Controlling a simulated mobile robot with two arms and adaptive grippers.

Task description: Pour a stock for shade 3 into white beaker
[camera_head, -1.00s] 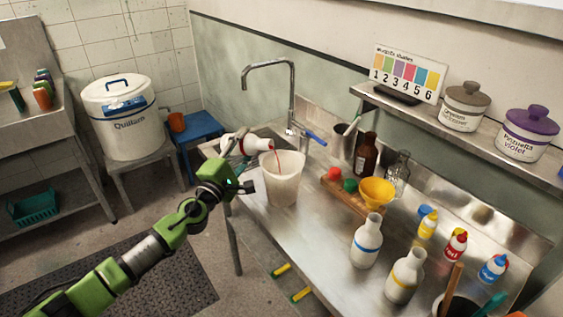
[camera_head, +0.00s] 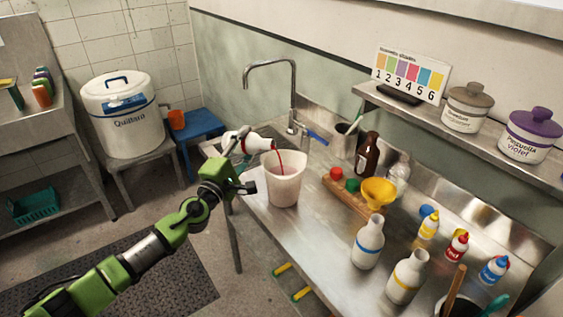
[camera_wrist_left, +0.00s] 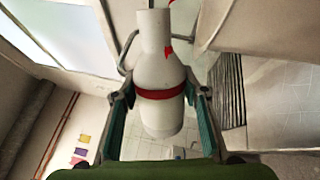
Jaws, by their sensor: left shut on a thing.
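My left gripper (camera_head: 238,165) is shut on a white bottle with a red band (camera_head: 258,145), tipped nearly level with its mouth to the right. In the left wrist view the bottle (camera_wrist_left: 160,107) sits between both fingers, with red at its neck and mouth. A red stream runs from the mouth into the white beaker (camera_head: 284,188) on the steel counter. The liquid level inside the beaker is hidden. A blue-banded bottle (camera_head: 368,245) and a yellow-banded bottle (camera_head: 406,279) stand upright on the counter. The numbered shade card (camera_head: 408,75) stands on the shelf. My right gripper is out of view.
A sink tap (camera_head: 293,95) rises behind the beaker. A wooden rack (camera_head: 345,200) with a yellow funnel (camera_head: 378,191) stands right of it, near a brown bottle (camera_head: 367,155). Small squeeze bottles (camera_head: 457,246) stand farther right. The counter's front edge lies close to the beaker.

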